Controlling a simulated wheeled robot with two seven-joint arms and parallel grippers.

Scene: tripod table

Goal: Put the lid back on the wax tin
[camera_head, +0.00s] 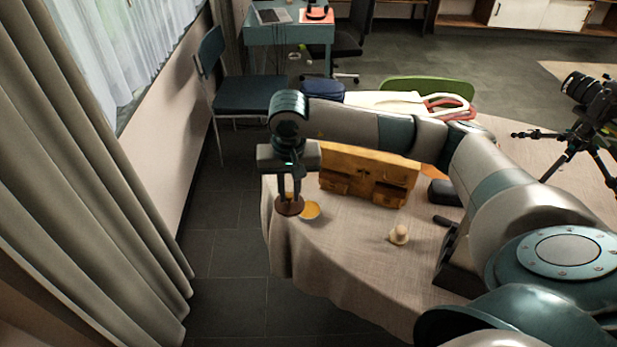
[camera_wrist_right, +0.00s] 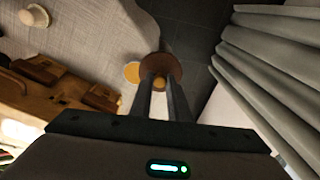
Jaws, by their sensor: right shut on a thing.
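The wax tin (camera_head: 311,211) is a small round tin with yellow-orange wax showing, near the left edge of the cloth-covered table. It also shows in the wrist view (camera_wrist_right: 131,73), partly covered by the lid. The lid (camera_head: 287,208) is a brown disc with a small knob, just left of the tin in the head view; it also shows in the wrist view (camera_wrist_right: 168,66). My right gripper (camera_head: 289,196) points down, shut on the lid's knob. The lid is beside the tin, slightly overlapping it in view. I cannot tell its height. My left gripper is out of view.
A wooden box with small drawers (camera_head: 365,177) stands behind the tin, close to my right forearm. A cream knobbed object (camera_head: 399,235) sits on the table (camera_head: 345,262) to the right. The cloth between it and the tin is clear. A curtain (camera_head: 80,180) hangs at left.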

